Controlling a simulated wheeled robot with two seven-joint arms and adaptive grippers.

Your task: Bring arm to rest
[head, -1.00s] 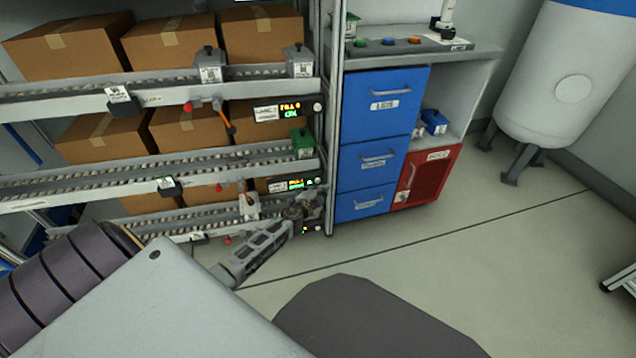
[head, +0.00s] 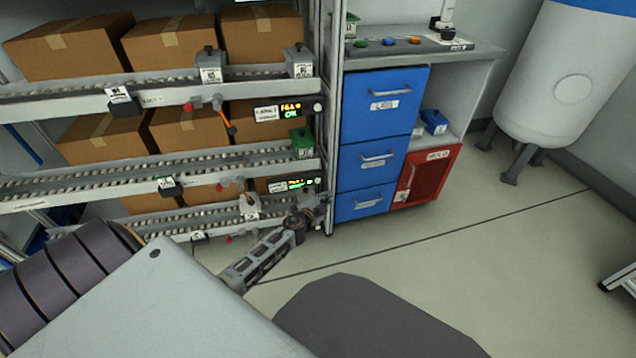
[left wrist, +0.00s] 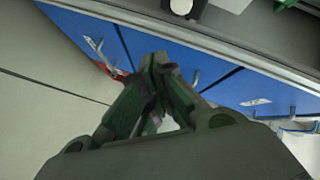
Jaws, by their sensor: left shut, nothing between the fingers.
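My left arm (head: 262,258) reaches in from the lower left of the head view. My left gripper (head: 318,203) is at its far end, in front of the rack's lower right post. In the left wrist view, the gripper (left wrist: 159,60) is shut and empty, its fingertips together. Blue drawers (left wrist: 115,42) show beyond the fingertips there; I cannot tell the exact gap. My right gripper is in neither current view.
The roller rack (head: 60,176) with cardboard boxes (head: 185,128) stands at left. Beside it is a cabinet with blue drawers (head: 380,112) and a red door (head: 428,180). A white tank (head: 550,85) stands at back right.

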